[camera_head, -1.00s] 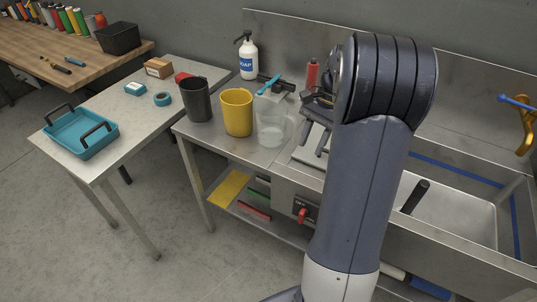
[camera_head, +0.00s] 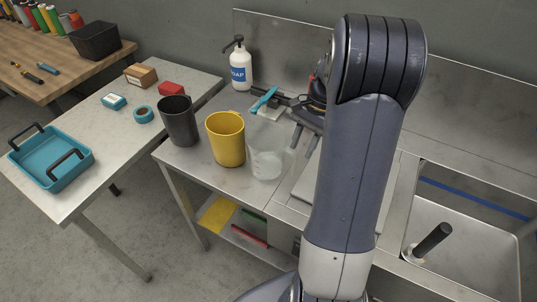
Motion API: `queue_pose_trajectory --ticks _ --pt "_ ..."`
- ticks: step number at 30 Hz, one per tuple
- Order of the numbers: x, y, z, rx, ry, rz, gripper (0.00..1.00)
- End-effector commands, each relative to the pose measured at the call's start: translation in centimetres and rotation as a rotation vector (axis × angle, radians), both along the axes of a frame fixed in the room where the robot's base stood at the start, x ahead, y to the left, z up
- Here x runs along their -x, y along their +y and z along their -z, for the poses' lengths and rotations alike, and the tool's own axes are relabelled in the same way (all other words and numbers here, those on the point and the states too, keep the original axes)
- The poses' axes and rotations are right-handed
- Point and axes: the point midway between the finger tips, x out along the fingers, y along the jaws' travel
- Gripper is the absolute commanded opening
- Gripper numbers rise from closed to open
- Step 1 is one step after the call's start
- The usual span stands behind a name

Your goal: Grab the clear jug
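The clear jug (camera_head: 267,160) stands upright on the steel counter, right of the yellow jug (camera_head: 227,140) and the dark grey jug (camera_head: 179,121). It is see-through, with an open top. My gripper (camera_head: 306,138) is just right of the clear jug, partly hidden behind my own arm. Its two dark fingers show apart, pointing down, with nothing seen between them. Whether a finger touches the jug cannot be told.
A soap bottle (camera_head: 239,64) and a teal-handled brush (camera_head: 264,99) are behind the jugs. The sink (camera_head: 470,235) is to the right. A side table (camera_head: 105,150) at left holds a teal tray (camera_head: 50,160), tape (camera_head: 143,115) and small boxes.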

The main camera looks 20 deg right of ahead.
Motion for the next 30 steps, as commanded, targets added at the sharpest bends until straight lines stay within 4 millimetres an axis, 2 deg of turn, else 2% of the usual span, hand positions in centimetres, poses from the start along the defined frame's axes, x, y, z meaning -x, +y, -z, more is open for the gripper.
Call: queue_pose_trajectory --ticks 10,20,30 --pt "0.7 1.7 4.3 -0.001 0.002 0.0 0.34" --pt "0.8 1.9 4.9 0.0 0.0 0.0 0.34" --pt "0.8 1.9 4.9 0.0 0.0 0.0 0.06"
